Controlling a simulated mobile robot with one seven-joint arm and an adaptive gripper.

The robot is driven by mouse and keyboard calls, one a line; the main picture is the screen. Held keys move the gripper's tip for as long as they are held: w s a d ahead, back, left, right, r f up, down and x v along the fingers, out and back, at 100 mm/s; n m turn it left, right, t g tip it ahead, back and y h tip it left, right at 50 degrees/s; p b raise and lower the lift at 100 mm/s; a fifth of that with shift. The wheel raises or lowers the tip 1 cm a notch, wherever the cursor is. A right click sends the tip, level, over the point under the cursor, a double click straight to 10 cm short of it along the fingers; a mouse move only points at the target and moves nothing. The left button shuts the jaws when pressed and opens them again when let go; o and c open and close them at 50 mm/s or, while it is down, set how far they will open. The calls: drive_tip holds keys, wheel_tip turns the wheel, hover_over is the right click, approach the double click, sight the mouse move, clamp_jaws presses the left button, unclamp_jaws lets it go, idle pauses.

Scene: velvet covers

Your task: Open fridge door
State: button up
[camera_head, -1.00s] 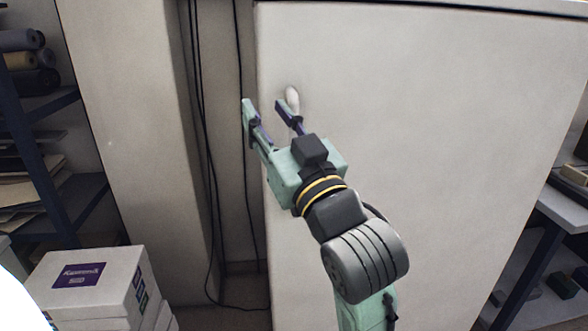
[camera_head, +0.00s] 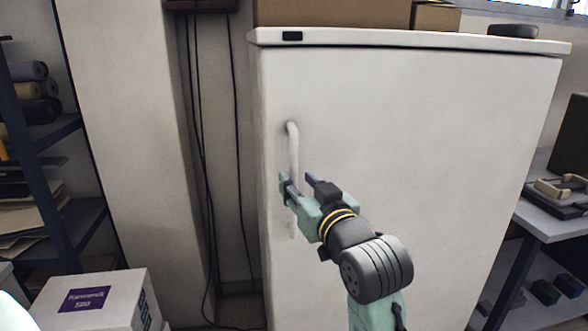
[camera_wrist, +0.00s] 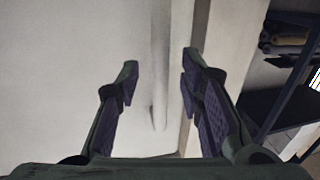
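The fridge (camera_head: 420,130) is a tall white unit with its door shut. Its white vertical bar handle (camera_head: 293,146) is near the door's left edge, and the gripper hides part of its lower half. My gripper (camera_head: 296,180) is open at the handle's lower half. In the wrist view, the handle (camera_wrist: 160,75) runs down between the two spread fingers of my gripper (camera_wrist: 160,85), nearer the right finger. Neither finger is clearly closed on it.
Cardboard boxes (camera_head: 330,13) lie on top of the fridge. Dark cables (camera_head: 200,150) hang in the gap at its left. A white box (camera_head: 90,300) stands at the lower left. Shelving (camera_head: 50,150) is at the left, and a table (camera_head: 550,210) at the right.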

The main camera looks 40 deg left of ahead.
sight(296, 179)
drive_tip(key=shift+x, duration=1.6)
clamp_jaws()
